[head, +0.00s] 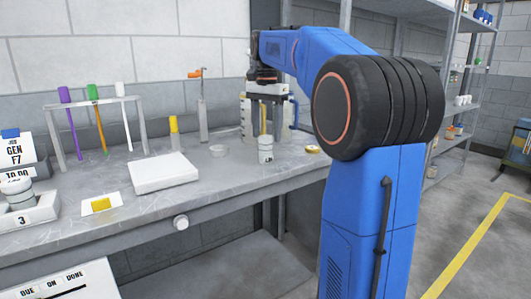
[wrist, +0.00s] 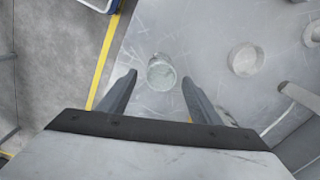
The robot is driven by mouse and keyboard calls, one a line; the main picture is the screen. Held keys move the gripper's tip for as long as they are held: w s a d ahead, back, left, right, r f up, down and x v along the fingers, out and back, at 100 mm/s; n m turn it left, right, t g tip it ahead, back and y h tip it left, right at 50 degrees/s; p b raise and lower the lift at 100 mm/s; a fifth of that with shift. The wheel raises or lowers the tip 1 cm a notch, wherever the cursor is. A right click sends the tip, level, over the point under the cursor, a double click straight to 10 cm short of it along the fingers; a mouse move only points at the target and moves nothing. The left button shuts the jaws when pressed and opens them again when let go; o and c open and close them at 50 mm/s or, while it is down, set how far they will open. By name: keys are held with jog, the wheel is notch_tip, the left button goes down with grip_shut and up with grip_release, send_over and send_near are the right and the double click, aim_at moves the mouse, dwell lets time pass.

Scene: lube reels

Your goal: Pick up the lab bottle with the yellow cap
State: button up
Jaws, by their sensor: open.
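A slim upright item with a yellow top (head: 174,125) and a pale lower part stands on the bench behind a white slab. A small whitish bottle (head: 265,150) stands upright below my gripper (head: 266,105). Its top looks pale and no yellow cap shows on it. In the wrist view a round, pale greenish bottle top (wrist: 161,72) lies between the tips of my open gripper (wrist: 159,77). The fingers look apart from it and hold nothing. A low yellow-topped round piece (head: 312,149) lies right of the bottle.
A rack of coloured tubes (head: 97,105) and a white slab (head: 163,173) stand to the left. A shallow round dish (head: 218,151) is near the bottle. A clear cylinder (head: 203,120) stands behind. The bench's front strip is mostly clear.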

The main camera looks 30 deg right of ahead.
aim_at(265, 143)
jog(key=shift+a+f, duration=0.2)
jog(key=shift+f, duration=2.15)
jog(key=shift+c, duration=0.6)
jog(key=c, duration=1)
jog(key=shift+r, duration=0.15)
